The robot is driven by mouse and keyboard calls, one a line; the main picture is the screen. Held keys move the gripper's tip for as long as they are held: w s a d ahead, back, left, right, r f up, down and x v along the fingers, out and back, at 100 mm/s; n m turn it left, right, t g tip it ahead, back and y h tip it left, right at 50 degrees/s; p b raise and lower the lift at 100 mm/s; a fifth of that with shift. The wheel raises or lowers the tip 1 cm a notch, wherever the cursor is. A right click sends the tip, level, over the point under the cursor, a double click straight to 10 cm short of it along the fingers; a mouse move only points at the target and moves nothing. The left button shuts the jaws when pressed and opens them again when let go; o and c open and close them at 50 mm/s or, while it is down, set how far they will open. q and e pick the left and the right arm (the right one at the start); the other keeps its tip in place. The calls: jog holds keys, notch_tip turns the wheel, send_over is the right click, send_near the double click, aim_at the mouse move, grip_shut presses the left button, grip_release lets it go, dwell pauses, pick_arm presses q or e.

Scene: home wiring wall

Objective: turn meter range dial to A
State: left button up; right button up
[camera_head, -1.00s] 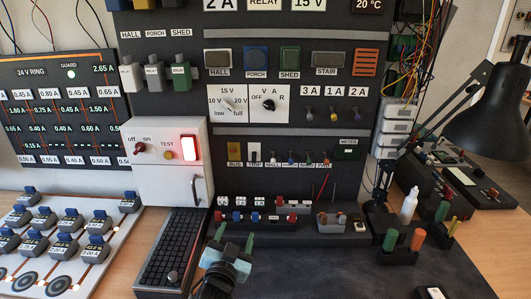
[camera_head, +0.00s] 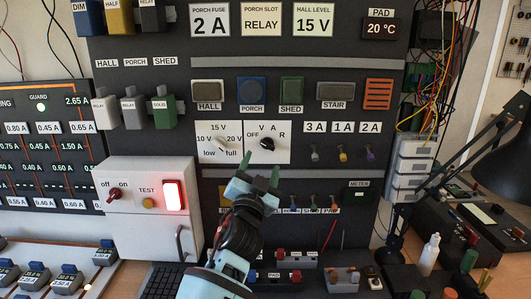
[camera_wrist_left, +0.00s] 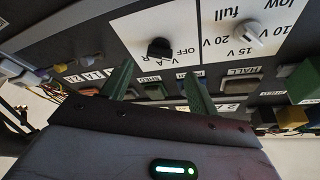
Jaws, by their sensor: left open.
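The meter range dial (camera_head: 267,144) is a black knob on a white plate (camera_head: 283,155) marked OFF, V, A and R, in the middle of the dark wall panel. I cannot tell surely which mark it points to. In the left wrist view the dial (camera_wrist_left: 158,47) shows upside down, beyond the fingertips. My left gripper (camera_head: 257,180) is open and empty, just below the dial in the head view, its green fingers pointing up toward the panel. It does not touch the dial. The meter display (camera_head: 359,196) is dark green, lower right, its reading illegible. My right gripper is not in view.
A white knob (camera_head: 220,145) marked low, full and volts sits left of the dial. Buttons (camera_head: 251,92) run above and small toggles (camera_head: 343,155) to the right. A white box with a lit red switch (camera_head: 174,195) stands lower left. A black lamp (camera_head: 510,150) is at right.

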aim_at(267, 147)
pick_arm(q)
jog(key=b+x, duration=0.1)
jog(key=x, duration=0.4)
jog(key=shift+w+f+b, duration=0.15)
jog(key=shift+w+b, duration=0.15)
jog(key=shift+b, duration=0.05)
jog(key=shift+w+r, duration=0.25)
